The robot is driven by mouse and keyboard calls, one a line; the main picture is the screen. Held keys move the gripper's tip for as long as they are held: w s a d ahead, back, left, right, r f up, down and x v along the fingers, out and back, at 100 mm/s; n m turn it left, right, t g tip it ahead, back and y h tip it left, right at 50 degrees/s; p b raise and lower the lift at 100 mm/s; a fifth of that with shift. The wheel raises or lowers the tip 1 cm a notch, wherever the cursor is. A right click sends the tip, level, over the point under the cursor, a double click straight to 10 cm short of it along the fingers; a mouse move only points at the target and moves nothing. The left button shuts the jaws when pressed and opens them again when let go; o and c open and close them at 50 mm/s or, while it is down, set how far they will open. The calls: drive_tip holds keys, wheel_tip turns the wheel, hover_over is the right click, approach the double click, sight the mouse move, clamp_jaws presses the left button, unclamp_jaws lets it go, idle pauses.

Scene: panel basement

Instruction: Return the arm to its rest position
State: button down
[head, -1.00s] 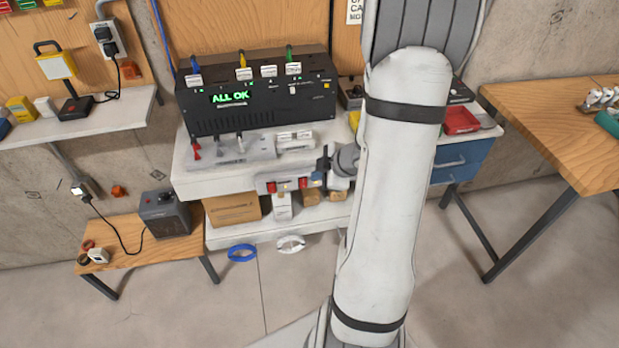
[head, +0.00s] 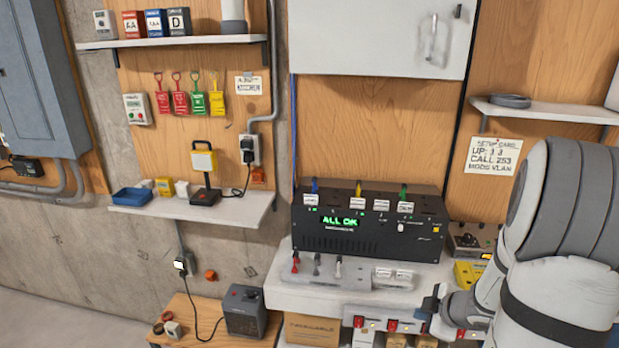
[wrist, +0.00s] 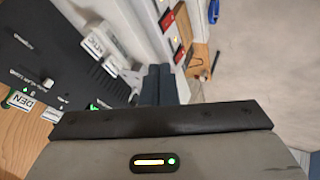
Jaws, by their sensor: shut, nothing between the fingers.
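My gripper (head: 432,300) is at the lower right of the head view, at the front of the white bench, close to a strip with red switches (head: 392,326). In the wrist view its two dark fingers (wrist: 158,84) are together with nothing between them. My arm fills the lower right of the head view and hides part of the bench. The black box (head: 370,232) with the green "ALL OK" display stands on the bench behind and left of my gripper. It shows at the left in the wrist view.
A wall shelf (head: 190,208) holds a work lamp (head: 204,165) and small boxes. A low wooden table (head: 185,325) with a dark grey box (head: 244,311) stands at lower left. A white cabinet (head: 385,40) hangs above. A setup card (head: 494,168) is on the wall at right. Open floor shows at lower left.

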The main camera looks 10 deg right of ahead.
wheel_tip(320, 180, up, 11)
drive_tip(key=s+a+m+h+b, duration=0.2)
drive_tip(key=m+h, duration=0.4)
drive_tip(key=m, duration=0.2)
drive_tip(key=s+a+m+g+y+b, duration=0.1)
drive_tip(key=s+a+m+g+y, duration=0.2)
drive_tip(key=s+a, duration=1)
drive_tip(key=shift+s+a+r+m+g+y+b, duration=0.2)
drive_tip(key=shift+a+r+m+g+y+b, duration=0.25)
drive_tip(key=shift+a+m, duration=0.6)
